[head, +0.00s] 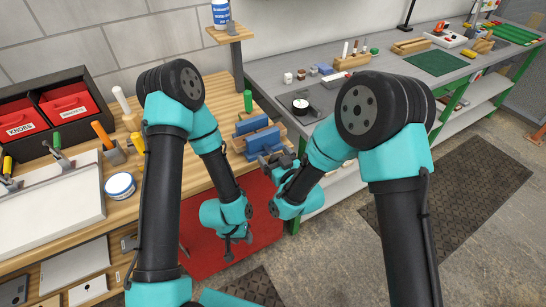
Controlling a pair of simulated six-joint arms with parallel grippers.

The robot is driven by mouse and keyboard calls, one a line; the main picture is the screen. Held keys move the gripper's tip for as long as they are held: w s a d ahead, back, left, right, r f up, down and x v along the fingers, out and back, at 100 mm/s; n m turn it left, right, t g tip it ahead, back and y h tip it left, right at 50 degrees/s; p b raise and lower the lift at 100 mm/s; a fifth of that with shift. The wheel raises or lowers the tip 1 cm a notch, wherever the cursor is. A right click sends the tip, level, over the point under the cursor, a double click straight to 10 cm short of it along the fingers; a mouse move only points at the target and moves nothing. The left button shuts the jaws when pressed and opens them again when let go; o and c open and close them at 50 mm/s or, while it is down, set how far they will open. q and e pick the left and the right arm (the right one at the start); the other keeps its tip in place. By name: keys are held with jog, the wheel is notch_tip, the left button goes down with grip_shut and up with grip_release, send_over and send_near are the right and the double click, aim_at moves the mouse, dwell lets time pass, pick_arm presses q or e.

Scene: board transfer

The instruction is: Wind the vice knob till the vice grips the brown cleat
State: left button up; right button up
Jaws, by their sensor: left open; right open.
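The vice (262,141), with blue jaws and wooden parts, sits at the bench's right front corner. A brown piece that may be the cleat shows among its jaws, but I cannot tell how tightly it sits. The vice knob is not clearly seen; my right gripper covers that area. My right gripper (277,162) is open, close in front of the vice; I cannot tell if it touches anything. My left gripper (236,244) is open and empty, low over the red mat, apart from the vice.
A post with a small shelf (229,35) rises behind the vice. A grey bench (360,95) with small items stands behind right.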

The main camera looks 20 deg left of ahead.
jog(key=shift+c, duration=0.2)
jog(key=c, duration=0.8)
jog(key=shift+c, duration=0.2)
jog(key=shift+m, duration=0.5)
jog(key=m, duration=0.3)
jog(key=shift+d, duration=0.1)
jog(key=shift+w+d+f+m, duration=0.1)
jog(key=shift+w+m, duration=0.05)
jog(key=shift+m, duration=2.25)
jog(key=o, duration=0.9)
